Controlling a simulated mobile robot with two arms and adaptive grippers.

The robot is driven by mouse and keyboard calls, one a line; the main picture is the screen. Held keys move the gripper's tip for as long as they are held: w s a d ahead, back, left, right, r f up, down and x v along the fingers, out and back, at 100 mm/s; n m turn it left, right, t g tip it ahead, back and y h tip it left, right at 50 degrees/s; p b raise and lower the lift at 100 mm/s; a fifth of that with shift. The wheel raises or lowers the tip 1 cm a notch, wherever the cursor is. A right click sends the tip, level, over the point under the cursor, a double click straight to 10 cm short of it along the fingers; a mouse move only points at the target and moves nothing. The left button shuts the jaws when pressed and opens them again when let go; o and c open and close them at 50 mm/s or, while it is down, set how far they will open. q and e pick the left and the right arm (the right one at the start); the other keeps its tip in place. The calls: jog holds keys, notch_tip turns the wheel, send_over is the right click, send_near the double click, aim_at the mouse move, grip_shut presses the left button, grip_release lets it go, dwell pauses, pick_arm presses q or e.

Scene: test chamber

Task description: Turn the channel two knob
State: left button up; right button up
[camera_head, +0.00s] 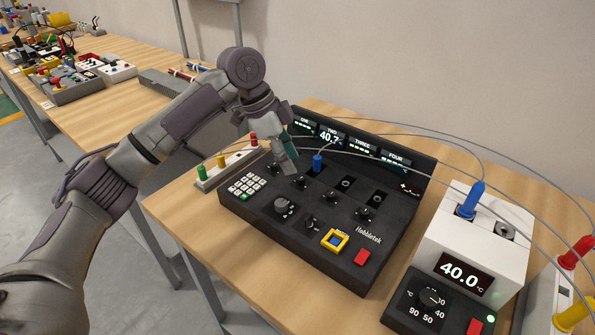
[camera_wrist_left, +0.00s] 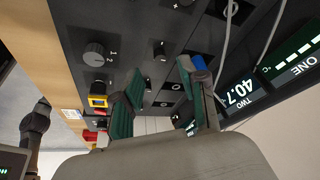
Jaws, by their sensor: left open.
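The black Hobbietek console (camera_head: 396,243) stands on the wooden table with a row of small black knobs. The channel two knob (camera_head: 300,183) is the second from the left, below the blue plug (camera_head: 317,163); its display reads 40.7. My left gripper (camera_head: 286,165) hangs over the knob row, close to the channel two knob. In the left wrist view the open fingers (camera_wrist_left: 158,72) have green inner pads, and the channel two knob (camera_wrist_left: 161,51) shows between and beyond their tips. I cannot tell whether they touch it. The blue plug (camera_wrist_left: 200,68) is close beside one finger.
A white strip with coloured terminals (camera_head: 222,161) lies to the left of the console. A white heater unit (camera_head: 480,245) reading 40.0 stands at right. Grey cables arch over the console. A keypad (camera_head: 248,186) and larger knob (camera_head: 281,205) sit nearby.

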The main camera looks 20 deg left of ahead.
aim_at(300, 178)
pick_arm(q)
jog(key=x, duration=0.4)
jog(key=shift+w+d+f, duration=0.1)
jog(key=shift+d+f, duration=0.1)
jog(key=shift+f, duration=0.2)
pick_arm(e)
jog(key=shift+w+a+r, duration=0.15)
jog(key=shift+w+r, duration=0.05)
jog(key=shift+w, duration=0.75)
pick_arm(q)
grip_shut()
pick_arm(e)
jog(key=shift+s+d, duration=0.25)
jog(key=shift+s, duration=0.05)
